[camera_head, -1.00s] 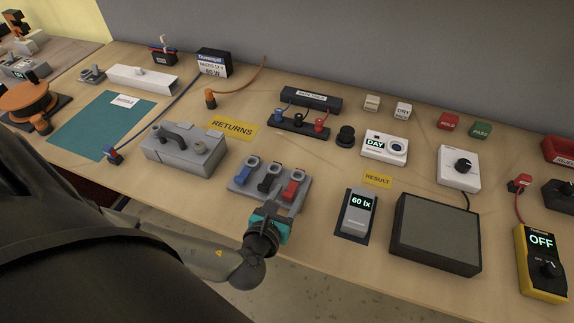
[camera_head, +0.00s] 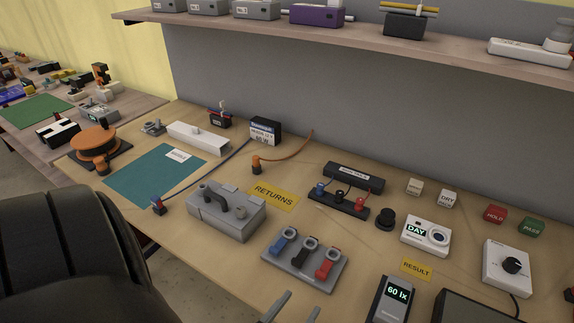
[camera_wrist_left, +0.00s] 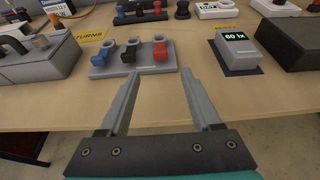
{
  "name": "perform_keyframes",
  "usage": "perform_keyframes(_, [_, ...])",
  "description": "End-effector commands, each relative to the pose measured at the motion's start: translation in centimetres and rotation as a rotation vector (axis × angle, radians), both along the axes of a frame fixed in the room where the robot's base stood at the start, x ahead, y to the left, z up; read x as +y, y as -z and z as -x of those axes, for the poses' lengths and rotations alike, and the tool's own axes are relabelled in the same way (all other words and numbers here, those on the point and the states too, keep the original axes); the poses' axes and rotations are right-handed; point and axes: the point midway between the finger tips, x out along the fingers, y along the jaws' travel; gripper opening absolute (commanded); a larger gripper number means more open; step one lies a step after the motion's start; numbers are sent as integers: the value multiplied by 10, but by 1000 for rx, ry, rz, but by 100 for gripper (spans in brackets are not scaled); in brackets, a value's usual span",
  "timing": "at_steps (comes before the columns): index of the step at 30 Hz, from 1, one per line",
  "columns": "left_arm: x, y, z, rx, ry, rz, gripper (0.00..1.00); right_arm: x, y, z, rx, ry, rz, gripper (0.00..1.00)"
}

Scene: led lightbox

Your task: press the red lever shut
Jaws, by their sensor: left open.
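The red lever (camera_head: 325,268) is at the right end of a grey terminal block (camera_head: 290,277), beside a black lever (camera_head: 303,256) and a blue lever (camera_head: 283,240). I cannot tell for sure how far it stands up. In the left wrist view the red lever (camera_wrist_left: 160,53) lies ahead, between and beyond the fingertips. My left gripper (camera_head: 293,309) shows only its fingertips at the bottom edge of the head view, in front of the block. In the wrist view my left gripper (camera_wrist_left: 160,76) is open, empty and apart from the block. My right gripper is not in view.
A grey box with a handle (camera_head: 228,214) stands left of the block. A light meter (camera_head: 391,299) reading 60 lx is at its right. The RETURNS label (camera_head: 273,197) lies behind. A shelf (camera_head: 350,38) runs above the bench's back.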

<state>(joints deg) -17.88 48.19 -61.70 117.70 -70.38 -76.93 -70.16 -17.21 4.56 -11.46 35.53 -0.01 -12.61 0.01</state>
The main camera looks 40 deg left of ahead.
Motion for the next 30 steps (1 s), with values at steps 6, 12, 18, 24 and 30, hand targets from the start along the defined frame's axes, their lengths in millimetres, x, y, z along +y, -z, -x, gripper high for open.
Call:
perform_keyframes(6, [-7,-10,29,3,-1,0,65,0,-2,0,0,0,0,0])
perform_keyframes(12, [-9,-13,37,1,-1,1,65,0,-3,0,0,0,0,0])
perform_keyframes(18, [-9,-13,37,0,-1,1,65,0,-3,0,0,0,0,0])
perform_keyframes(24, [-9,-13,37,0,-1,1,65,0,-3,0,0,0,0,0])
perform_keyframes(30, [-9,-13,37,0,0,1,65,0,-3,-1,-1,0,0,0])
